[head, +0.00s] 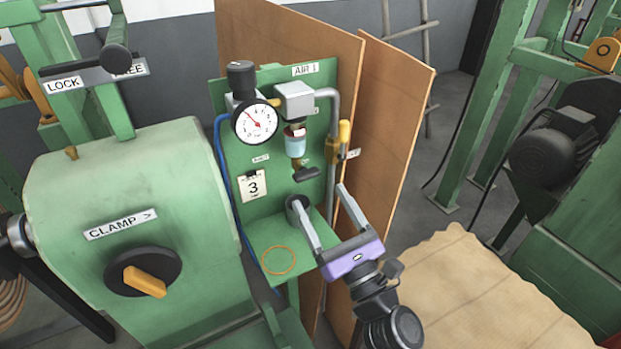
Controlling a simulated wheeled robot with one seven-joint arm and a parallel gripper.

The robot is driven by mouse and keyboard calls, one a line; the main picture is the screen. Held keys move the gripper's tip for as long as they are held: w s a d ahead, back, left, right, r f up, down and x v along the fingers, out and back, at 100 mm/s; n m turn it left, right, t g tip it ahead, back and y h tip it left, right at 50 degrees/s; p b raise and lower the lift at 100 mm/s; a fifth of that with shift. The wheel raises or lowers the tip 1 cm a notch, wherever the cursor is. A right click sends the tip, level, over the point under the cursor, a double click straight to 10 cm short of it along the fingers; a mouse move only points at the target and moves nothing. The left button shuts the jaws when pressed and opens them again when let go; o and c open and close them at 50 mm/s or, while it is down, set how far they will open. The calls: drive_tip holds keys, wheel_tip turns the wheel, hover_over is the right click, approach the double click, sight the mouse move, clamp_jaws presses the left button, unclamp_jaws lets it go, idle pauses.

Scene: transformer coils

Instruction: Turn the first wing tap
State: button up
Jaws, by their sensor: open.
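A dark tap with a flat wing-like handle (306,174) sits below the clear filter bowl (296,140) on the green air panel (262,170). I take it for the wing tap; no label on it is readable. My gripper (317,195), with a purple body and two long grey fingers, is open below and slightly right of this tap. Its fingers point up toward the panel, apart from the tap, with nothing visible between them. The left fingertip overlaps a dark grey round cup-like part (297,206) in the picture; whether they touch I cannot tell.
A pressure gauge (256,122), a yellow-handled valve (344,135) and a card marked 3 (253,187) are on the panel. A green shelf below bears an orange ring (279,260). A clamp housing (130,220) stands left; brown boards (395,110) stand right.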

sight(309, 179)
drive_tip(key=p+x, duration=0.1)
drive_tip(key=x, duration=0.4)
drive_tip(key=shift+w+a+r, duration=0.15)
drive_tip(key=shift+w, duration=0.1)
drive_tip(key=shift+c, duration=0.4)
drive_tip(key=c, duration=1.3)
